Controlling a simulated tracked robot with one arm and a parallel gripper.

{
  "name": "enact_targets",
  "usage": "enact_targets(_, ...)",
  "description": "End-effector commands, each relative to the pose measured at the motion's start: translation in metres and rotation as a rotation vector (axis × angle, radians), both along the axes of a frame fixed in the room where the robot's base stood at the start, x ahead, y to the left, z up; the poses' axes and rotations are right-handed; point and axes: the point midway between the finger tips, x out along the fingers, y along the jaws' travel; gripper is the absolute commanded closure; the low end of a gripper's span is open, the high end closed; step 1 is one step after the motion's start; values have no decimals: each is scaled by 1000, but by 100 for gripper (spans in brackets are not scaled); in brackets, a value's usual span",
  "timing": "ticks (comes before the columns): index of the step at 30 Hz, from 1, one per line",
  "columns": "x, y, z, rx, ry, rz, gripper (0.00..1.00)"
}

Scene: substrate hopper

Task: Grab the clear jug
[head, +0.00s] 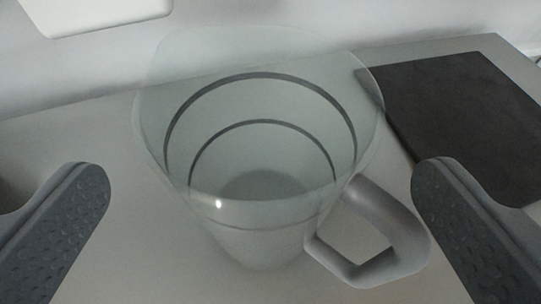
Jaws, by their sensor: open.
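The clear jug (258,235) stands upright on a pale grey surface in the middle of the head view. It is see-through, with dark rings around its body, and its inside looks empty. Its grey handle (405,238) points to the lower right. My gripper (262,205) is open, with one grey textured finger at the left of the picture and the other at the right. The jug lies between the two fingers in the picture, with a gap at the left. The right finger is close to the handle; I cannot tell whether they touch.
A dark flat slab (460,105) lies on the surface at the right, behind the right finger. A pale wall (300,20) rises behind, with a white panel (95,12) at the upper left. The surface (70,140) left of the jug is clear.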

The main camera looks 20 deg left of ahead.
Motion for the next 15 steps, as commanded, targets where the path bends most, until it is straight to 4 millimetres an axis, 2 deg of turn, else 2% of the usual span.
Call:
enact_targets(8,10,4,-5,-1,2,0,0)
enact_targets(15,33,13,-16,-1,3,1,0)
